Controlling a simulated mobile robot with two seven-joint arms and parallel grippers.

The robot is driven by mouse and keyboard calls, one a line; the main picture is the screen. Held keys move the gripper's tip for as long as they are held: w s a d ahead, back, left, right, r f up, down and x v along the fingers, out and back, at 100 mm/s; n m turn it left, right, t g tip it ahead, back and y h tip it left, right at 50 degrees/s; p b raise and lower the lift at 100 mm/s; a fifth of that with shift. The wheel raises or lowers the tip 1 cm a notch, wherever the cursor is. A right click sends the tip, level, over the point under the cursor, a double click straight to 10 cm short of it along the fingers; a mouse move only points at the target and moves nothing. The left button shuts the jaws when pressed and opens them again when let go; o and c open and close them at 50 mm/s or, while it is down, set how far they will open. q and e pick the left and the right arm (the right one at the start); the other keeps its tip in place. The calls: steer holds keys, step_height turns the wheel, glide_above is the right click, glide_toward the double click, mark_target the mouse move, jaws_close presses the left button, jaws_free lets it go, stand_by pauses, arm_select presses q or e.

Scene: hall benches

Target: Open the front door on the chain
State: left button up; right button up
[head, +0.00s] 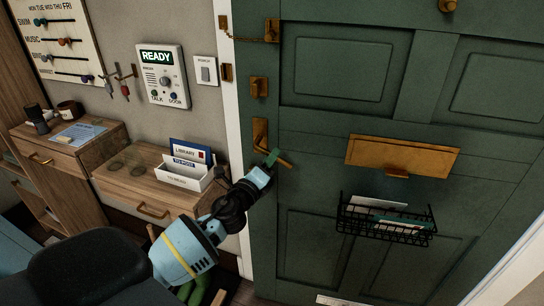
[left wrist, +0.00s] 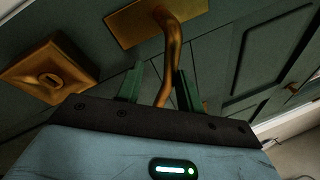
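The green front door (head: 410,130) appears shut in its white frame. A brass chain (head: 250,39) hangs between the frame and a brass holder (head: 272,30) on the door, and looks fastened. The brass lever handle (head: 284,161) sits on its plate at the door's left edge. My left gripper (head: 272,159) is at the lever. In the left wrist view, the lever (left wrist: 172,60) passes between my two green fingers (left wrist: 158,88), which stand apart, with a gap on the left side. My right gripper is not in view.
A brass lock plate (head: 259,87) sits above the handle. A brass letter plate (head: 402,157) and a black wire basket (head: 386,222) are on the door. A wooden cabinet (head: 125,187) with a white letter tray (head: 188,178) stands left of the door, below a wall intercom (head: 163,76).

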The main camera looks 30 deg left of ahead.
arm_select(q)
steer(key=s, duration=0.4)
steer(key=s+f, duration=0.1)
steer(key=shift+s+d, duration=0.25)
steer(key=shift+s, duration=0.15)
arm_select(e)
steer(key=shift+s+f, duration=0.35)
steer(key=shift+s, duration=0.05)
arm_select(q)
steer(key=s+d+f+n+g, duration=0.35)
steer(key=s+f+n, duration=0.3)
steer(key=f, duration=0.45)
steer(key=s+d+f+n+g+h+p, duration=0.1)
steer(key=s+d+f+n, duration=0.3)
steer(key=s, duration=0.5)
steer(key=s+d+f+n+g+h, duration=0.1)
steer(key=s+d+f+n+g, duration=0.3)
steer(key=s, duration=0.6)
steer(key=s+d+f+n+g+h+p, duration=0.1)
steer(key=s+d+f+n, duration=0.4)
steer(key=s, duration=0.5)
step_height(320, 180, down, 3)
steer(key=shift+s+f+n+g+h+p, duration=0.25)
steer(key=shift+n+g+h, duration=0.4)
steer(key=shift+n, duration=0.5)
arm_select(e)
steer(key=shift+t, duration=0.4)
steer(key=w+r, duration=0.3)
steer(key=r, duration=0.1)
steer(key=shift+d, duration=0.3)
